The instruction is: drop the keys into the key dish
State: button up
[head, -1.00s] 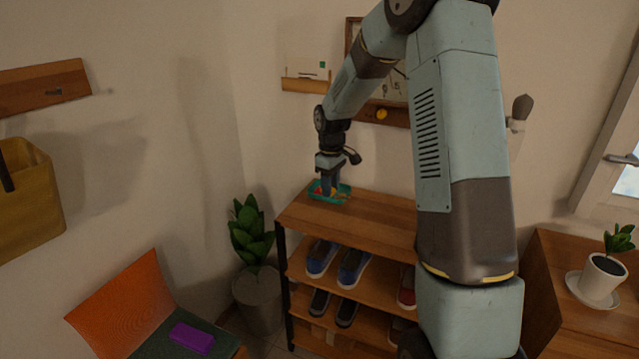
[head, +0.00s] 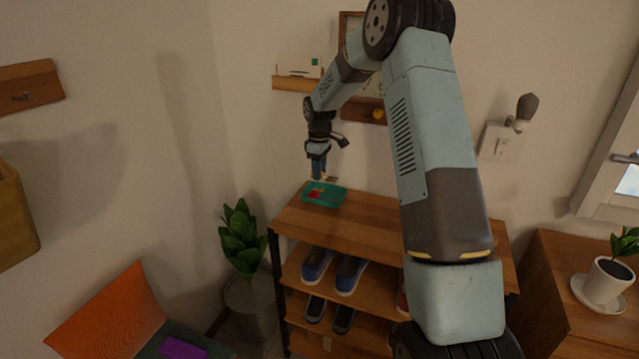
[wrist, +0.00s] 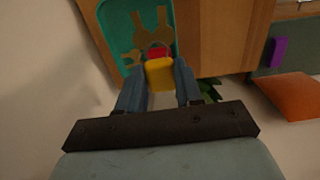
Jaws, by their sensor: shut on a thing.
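My gripper (head: 318,176) is above the teal key dish (head: 338,201) on top of the shoe rack. In the wrist view, its blue fingers (wrist: 160,78) are shut on the yellow fob of the keys (wrist: 159,74). A ring and brass-coloured keys extend from the fob over the dish (wrist: 110,18). In the head view, the keys (head: 331,179) show small beside the fingertips, with a gap above the dish. A red item (head: 315,195) lies in the dish, and the keys partly cover it in the wrist view.
The wooden shoe rack (head: 390,222) holds shoes on lower shelves. A wall shelf (head: 297,84) and hook rail are behind my arm. A potted plant (head: 243,240) stands left of the rack. The rack top right of the dish is clear.

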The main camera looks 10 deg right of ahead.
aim_at(319, 183)
jog(key=w+f, duration=0.3)
jog(key=f, duration=0.1)
jog(key=shift+w+d, duration=0.1)
jog(key=shift+d, duration=0.25)
jog(key=shift+f, duration=1.4)
jog(key=shift+f, duration=0.1)
jog(key=o, duration=1)
jog(key=shift+o, duration=0.2)
